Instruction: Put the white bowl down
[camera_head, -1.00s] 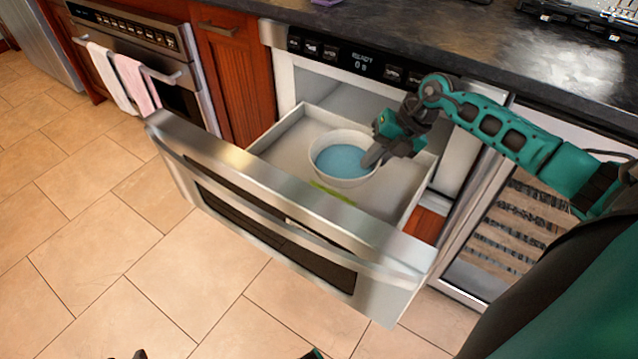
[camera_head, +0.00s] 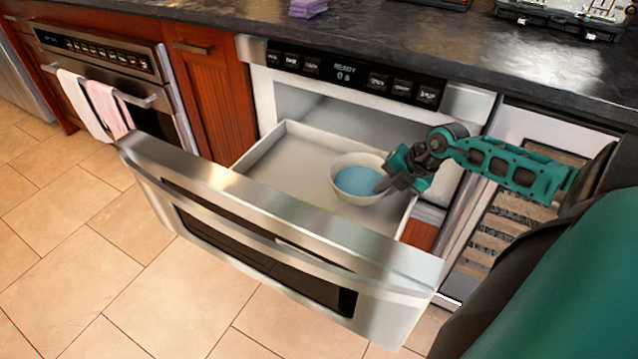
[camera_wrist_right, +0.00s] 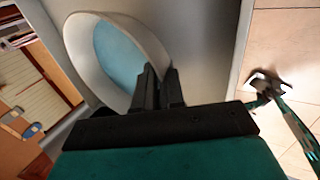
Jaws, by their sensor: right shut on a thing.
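The white bowl (camera_head: 340,185) with a blue inside is in the open microwave drawer (camera_head: 285,160), toward its right side. It looks roughly upright in the head view. My right gripper (camera_head: 387,184) is shut on the bowl's right rim. In the right wrist view the bowl (camera_wrist_right: 78,50) fills the upper left, and the fingers (camera_wrist_right: 158,88) pinch its rim. I cannot tell whether its base touches the drawer floor. My left gripper (camera_wrist_right: 268,84) seems to show small at the right of the wrist view; its jaws are unclear.
The steel drawer front (camera_head: 265,215) stands out over the tiled floor. The dark counter (camera_head: 400,45) runs above, with a purple cloth stack (camera_head: 308,8) on it. The drawer's left part is clear. A glass-fronted cooler (camera_head: 500,215) is at the right.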

